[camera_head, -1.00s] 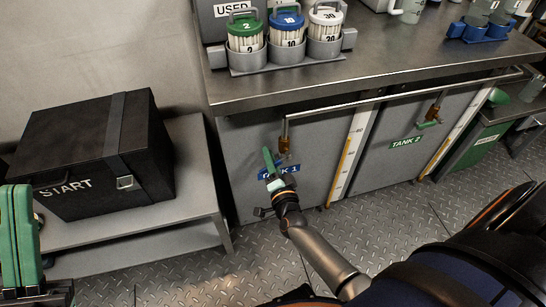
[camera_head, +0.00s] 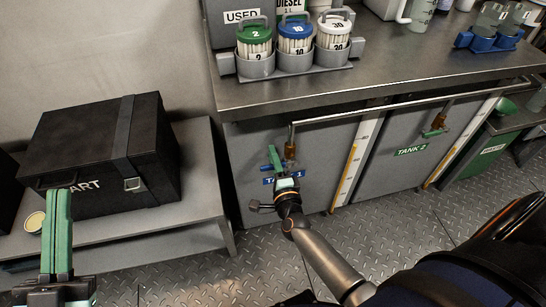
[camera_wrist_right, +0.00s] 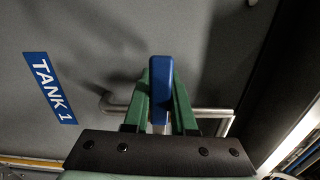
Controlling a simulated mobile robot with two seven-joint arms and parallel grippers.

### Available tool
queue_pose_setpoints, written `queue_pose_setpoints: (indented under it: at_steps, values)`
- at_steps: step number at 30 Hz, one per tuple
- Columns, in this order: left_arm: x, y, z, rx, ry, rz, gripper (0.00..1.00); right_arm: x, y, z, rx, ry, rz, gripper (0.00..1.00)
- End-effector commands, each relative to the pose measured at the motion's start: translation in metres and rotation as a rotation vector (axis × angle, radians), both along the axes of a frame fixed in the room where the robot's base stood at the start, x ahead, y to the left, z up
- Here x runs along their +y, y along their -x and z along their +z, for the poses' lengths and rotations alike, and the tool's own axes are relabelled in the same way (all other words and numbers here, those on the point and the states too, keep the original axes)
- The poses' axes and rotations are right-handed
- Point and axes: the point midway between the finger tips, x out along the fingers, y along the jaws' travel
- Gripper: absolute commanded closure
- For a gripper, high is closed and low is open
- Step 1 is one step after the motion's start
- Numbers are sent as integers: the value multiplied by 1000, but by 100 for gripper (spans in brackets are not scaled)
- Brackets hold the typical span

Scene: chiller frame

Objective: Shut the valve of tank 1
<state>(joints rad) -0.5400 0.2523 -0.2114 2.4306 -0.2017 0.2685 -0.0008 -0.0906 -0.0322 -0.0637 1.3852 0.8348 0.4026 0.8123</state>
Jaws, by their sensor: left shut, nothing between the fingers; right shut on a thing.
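The tank 1 valve is a brass body (camera_head: 290,150) at the end of a pipe on the grey tank front. My right gripper (camera_head: 281,172) is shut on the handle. In the right wrist view the blue handle (camera_wrist_right: 160,88) stands between the two green fingers. The blue TANK 1 label (camera_wrist_right: 49,88) is at the left there; in the head view the arm partly covers it. My left gripper (camera_head: 58,215) is shut and empty at the lower left, in front of the black case.
A black START case (camera_head: 95,160) stands on a grey bench (camera_head: 205,190) at the left. The metal counter (camera_head: 380,75) overhangs the tanks and carries a rack of numbered containers. Tank 2's valve, with a green handle (camera_head: 433,133), is to the right. Clear tread-plate floor lies below.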

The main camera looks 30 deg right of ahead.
Motion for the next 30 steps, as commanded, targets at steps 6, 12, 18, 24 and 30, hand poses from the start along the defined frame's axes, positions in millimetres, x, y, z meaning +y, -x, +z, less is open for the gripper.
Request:
queue_pose_setpoints:
  at_steps: [6, 12, 18, 24, 30]
  values:
    - [0, -1, -1, 5, 0, 0, 100, -1, -3, 9, -23, -11, -5, 100]
    - [0, 0, 0, 3, 0, 0, 100, -1, -3, 10, -25, -10, -6, 100]
    - [0, 0, 3, -4, 2, 0, 100, -1, -3, 9, -21, -8, -4, 53]
    - [0, 1, 6, -14, 3, 0, 100, 0, -2, 6, -15, -7, -3, 46]
    - [0, 0, 8, -11, 4, 1, 100, 1, 5, 5, -11, -7, -3, 46]
